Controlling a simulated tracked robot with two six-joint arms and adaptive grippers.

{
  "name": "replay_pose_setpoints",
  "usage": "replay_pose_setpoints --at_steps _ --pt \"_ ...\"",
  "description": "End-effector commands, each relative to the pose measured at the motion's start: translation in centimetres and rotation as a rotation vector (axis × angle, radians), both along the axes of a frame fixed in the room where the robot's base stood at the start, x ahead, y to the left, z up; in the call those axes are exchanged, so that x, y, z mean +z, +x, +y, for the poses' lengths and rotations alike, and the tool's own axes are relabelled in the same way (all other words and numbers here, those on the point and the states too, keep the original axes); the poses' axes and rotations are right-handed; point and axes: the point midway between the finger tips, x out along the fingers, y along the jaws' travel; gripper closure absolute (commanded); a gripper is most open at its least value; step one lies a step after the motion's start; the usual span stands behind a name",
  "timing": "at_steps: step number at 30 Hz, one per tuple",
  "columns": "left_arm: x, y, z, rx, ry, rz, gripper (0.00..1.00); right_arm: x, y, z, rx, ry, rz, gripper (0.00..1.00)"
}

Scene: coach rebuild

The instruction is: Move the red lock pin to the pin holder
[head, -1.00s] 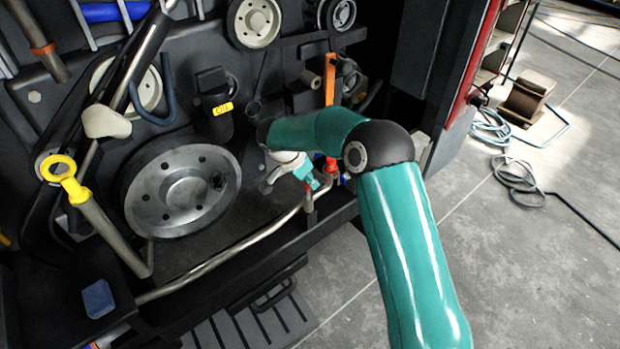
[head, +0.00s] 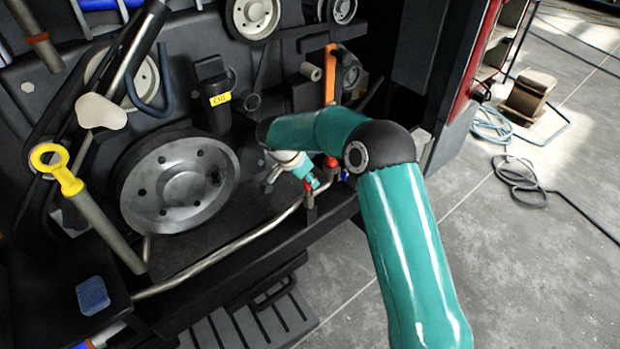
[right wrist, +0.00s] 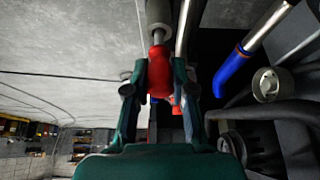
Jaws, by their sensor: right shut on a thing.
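The red lock pin (right wrist: 159,74) is between the two fingers of my right gripper (right wrist: 160,85) in the right wrist view. Its thin metal shaft runs up to a grey cylinder (right wrist: 159,12); I cannot tell how deep it sits there. In the head view my right gripper (head: 312,182) is low at the engine bay's front, with a bit of red at its fingers above a short grey post (head: 310,202). Which part is the pin holder I cannot tell for sure. A second red piece (head: 332,162) shows just behind the gripper. My left gripper is not in view.
A bent metal pipe (head: 225,250) runs along the bay's front edge. A large grey pulley (head: 180,185) and a yellow-ringed dipstick (head: 58,170) are to the left. A blue hose end (right wrist: 230,75) is close right of the gripper. Open floor lies right, with cables.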

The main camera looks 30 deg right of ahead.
Motion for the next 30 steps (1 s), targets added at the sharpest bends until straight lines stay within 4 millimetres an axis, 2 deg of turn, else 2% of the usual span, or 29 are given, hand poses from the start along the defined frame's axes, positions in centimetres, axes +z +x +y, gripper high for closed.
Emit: replay_pose_setpoints --at_steps 12,13,17,18,24,28,30 --pt "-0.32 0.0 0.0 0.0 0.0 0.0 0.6 -0.52 -0.06 0.03 0.001 0.002 0.004 1.0" --pt "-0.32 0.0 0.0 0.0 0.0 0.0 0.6 -0.53 -0.07 0.04 0.001 0.002 0.004 0.71" --pt "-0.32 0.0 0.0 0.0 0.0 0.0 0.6 -0.49 -0.06 0.02 0.0 0.002 0.003 0.5" --pt "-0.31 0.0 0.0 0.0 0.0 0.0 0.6 -0.47 -0.05 0.03 0.0 0.002 0.002 0.47" --pt "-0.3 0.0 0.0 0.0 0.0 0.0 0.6 -0.38 -0.03 0.02 0.0 0.001 0.001 0.47" --pt "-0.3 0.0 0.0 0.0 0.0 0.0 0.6 -0.36 -0.03 0.01 0.0 0.001 0.001 0.26" --pt "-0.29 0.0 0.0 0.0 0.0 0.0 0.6 -0.35 -0.02 0.02 0.0 0.001 0.001 0.26"
